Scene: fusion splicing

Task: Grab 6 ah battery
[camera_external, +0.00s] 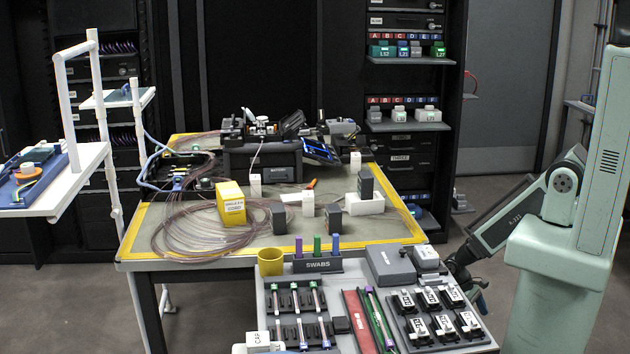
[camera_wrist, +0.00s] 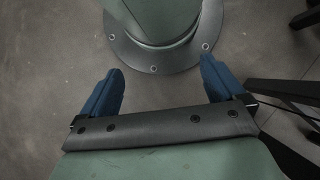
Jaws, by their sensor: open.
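I cannot tell for certain which thing is the 6 Ah battery, as the labels are too small to read. Battery-like dark grey blocks stand on the work table: one front left (camera_external: 278,217), one front middle (camera_external: 333,217), and one on a white block (camera_external: 365,186). My gripper (camera_wrist: 163,78) is open and empty in the wrist view, its blue fingers wide apart above the floor and my base. In the external view my gripper (camera_external: 477,296) hangs low beyond the table's right edge, partly hidden and well apart from the blocks.
A yellow box (camera_external: 231,205) and coiled fibre (camera_external: 190,232) lie at the table's left. The splicing machine (camera_external: 262,160) stands at the back. White blocks (camera_external: 308,204) stand among the grey ones. A front tray (camera_external: 337,296) holds tools and swabs. The table's right front surface is fairly clear.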

